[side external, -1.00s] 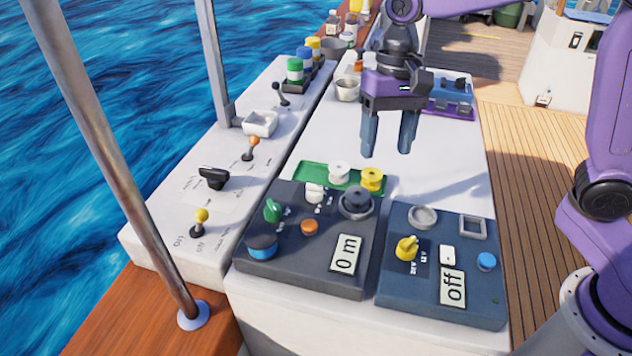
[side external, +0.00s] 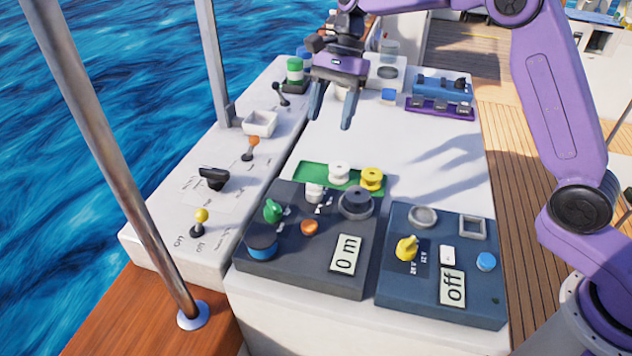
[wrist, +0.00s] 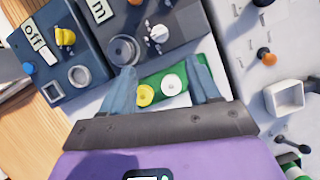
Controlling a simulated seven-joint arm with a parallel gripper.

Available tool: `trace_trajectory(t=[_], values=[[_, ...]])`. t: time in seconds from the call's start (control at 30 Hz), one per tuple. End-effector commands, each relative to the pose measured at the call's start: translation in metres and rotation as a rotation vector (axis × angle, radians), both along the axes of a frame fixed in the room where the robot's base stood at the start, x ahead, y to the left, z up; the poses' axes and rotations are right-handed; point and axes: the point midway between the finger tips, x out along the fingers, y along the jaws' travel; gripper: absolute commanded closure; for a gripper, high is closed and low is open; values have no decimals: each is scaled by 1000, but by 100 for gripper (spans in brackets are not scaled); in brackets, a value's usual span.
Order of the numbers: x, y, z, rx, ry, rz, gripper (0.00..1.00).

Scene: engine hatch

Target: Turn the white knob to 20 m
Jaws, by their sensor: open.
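The white knob (side external: 314,192) sits at the top of the left dark panel (side external: 300,270), with small marks beside it. It also shows in the wrist view (wrist: 159,33). The panel's display (side external: 346,254) reads "0 m". My gripper (side external: 332,118) is open and empty, fingers pointing down, above the white surface beyond the panel and apart from the knob. In the wrist view its two fingers (wrist: 161,70) frame the green tray, with the knob beyond them.
A green tray (side external: 308,168) holding a white spool (side external: 339,173) and a yellow spool (side external: 371,179) lies just behind the panel. A dark round knob (side external: 356,203), green knob (side external: 272,210) and orange button (side external: 309,227) surround the white knob. A second panel (side external: 400,292) reads "off".

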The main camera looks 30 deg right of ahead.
Motion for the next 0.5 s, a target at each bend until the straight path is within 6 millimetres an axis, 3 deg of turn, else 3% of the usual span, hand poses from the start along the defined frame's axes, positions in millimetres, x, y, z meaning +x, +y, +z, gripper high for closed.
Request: trace_trajectory(t=[0.5], values=[[-20, 31, -91, -3, 4, 3, 39]])
